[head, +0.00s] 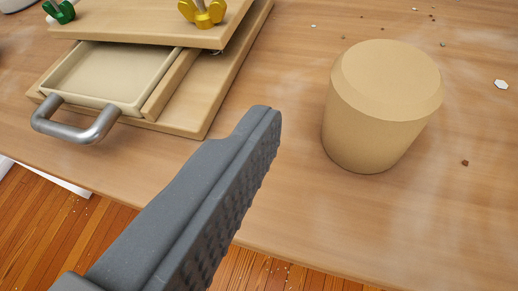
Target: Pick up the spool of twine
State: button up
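No thing that is clearly a spool of twine shows in the head view. A smooth tan block (375,110), round with a bevelled top and a narrower base, stands upright on the table at the right. No wound thread can be made out on it. My gripper (262,135) shows only one dark grey finger, reaching up from the lower left. Its ribbed inner pad faces right, with nothing against it. The other finger is outside the picture. The fingertip is left of the tan block and apart from it in the picture.
A wooden press (205,105) with a cream tray, a metal handle (75,128), a green wing nut (60,10) and a yellow wing nut (203,13) stands at upper left. Small crumbs and a white chip (501,85) lie on the table (300,215). Its front edge crosses below.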

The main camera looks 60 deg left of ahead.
aim_at(384, 68)
jog(key=x, duration=0.4)
jog(key=b+x, duration=0.1)
jog(key=x, duration=0.9)
jog(key=shift+s+a+f, duration=0.2)
jog(key=shift+s+f, duration=0.1)
jog(key=shift+s, duration=0.05)
jog(key=c, duration=1.1)
jog(key=shift+r, duration=0.25)
